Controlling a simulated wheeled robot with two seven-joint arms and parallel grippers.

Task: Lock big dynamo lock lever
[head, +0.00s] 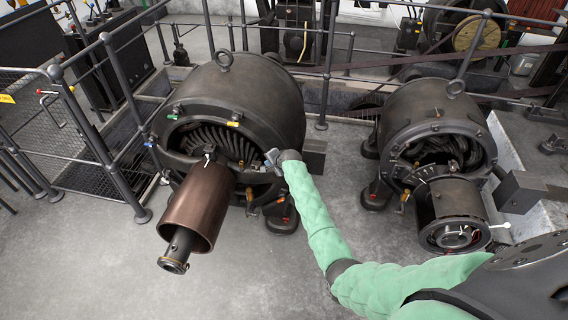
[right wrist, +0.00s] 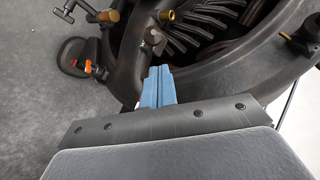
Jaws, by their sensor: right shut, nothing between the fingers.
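The big dynamo (head: 250,95) stands left of centre in the head view, a dark round housing with windings in its open front and a copper-brown cylinder (head: 200,205) sticking out towards me. A small lever with a pale tip (head: 209,152) shows above the cylinder; I cannot tell whether it is the lock lever. My right gripper (head: 271,158) is at the right side of the dynamo's front. In the right wrist view its blue fingers (right wrist: 158,80) are shut and empty, close to a dark arm with a rounded end (right wrist: 153,37); contact is unclear. My left gripper is out of view.
A smaller dynamo (head: 430,110) stands to the right, with a dark cylinder (head: 450,205) at its front. Metal railings (head: 110,75) run along the left and behind the machines. The grey floor (head: 120,270) in front is clear. Brass fittings (right wrist: 108,16) stick out near my fingers.

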